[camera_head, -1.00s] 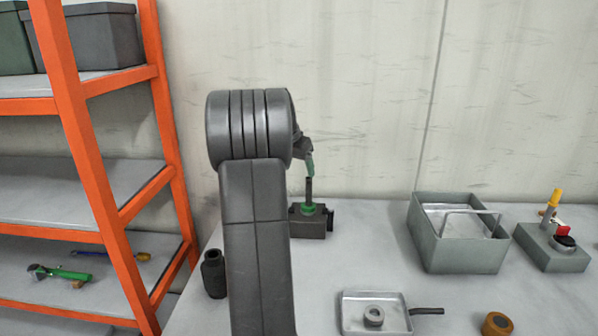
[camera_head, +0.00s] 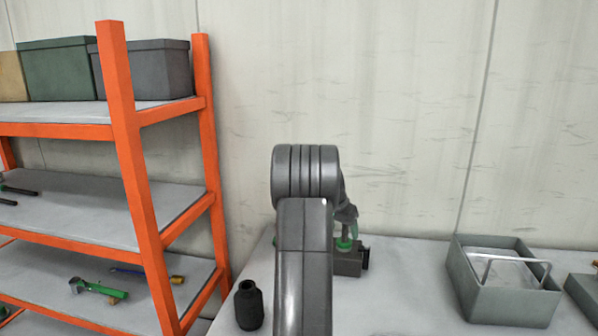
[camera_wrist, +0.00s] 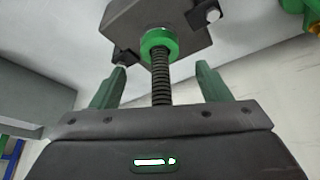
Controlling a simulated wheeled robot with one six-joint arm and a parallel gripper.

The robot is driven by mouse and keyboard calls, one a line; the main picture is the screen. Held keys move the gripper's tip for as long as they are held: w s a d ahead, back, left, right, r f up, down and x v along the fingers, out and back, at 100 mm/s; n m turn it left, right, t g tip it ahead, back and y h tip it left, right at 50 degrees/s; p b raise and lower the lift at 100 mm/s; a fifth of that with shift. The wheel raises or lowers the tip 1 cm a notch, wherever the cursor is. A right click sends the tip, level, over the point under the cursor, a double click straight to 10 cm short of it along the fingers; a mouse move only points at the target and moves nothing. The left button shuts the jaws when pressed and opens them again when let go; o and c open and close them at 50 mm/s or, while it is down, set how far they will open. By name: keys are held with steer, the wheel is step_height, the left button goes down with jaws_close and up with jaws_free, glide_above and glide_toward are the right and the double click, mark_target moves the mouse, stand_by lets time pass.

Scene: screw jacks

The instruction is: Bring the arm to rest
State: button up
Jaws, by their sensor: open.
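A screw jack (camera_head: 347,262) with a dark grey block body and a green collar stands on the bench, partly hidden behind my arm. My gripper (camera_head: 347,228) is just above it, pointing down. In the wrist view my gripper (camera_wrist: 162,76) is open. Its green fingers stand on either side of the jack's dark threaded screw (camera_wrist: 161,88), with a gap on both sides. The green collar (camera_wrist: 158,44) and the jack's body (camera_wrist: 165,18) lie beyond the fingertips.
An orange shelf rack (camera_head: 145,190) with boxes and tools stands at the left. A dark bottle-shaped part (camera_head: 248,305) is on the bench left of my arm. A grey open bin (camera_head: 467,290) stands to the right. Bench between jack and bin is clear.

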steer(key=shift+x, duration=1.1)
steer(key=shift+r+p, duration=0.4)
steer(key=shift+r, duration=0.05)
steer(key=shift+a, duration=0.1)
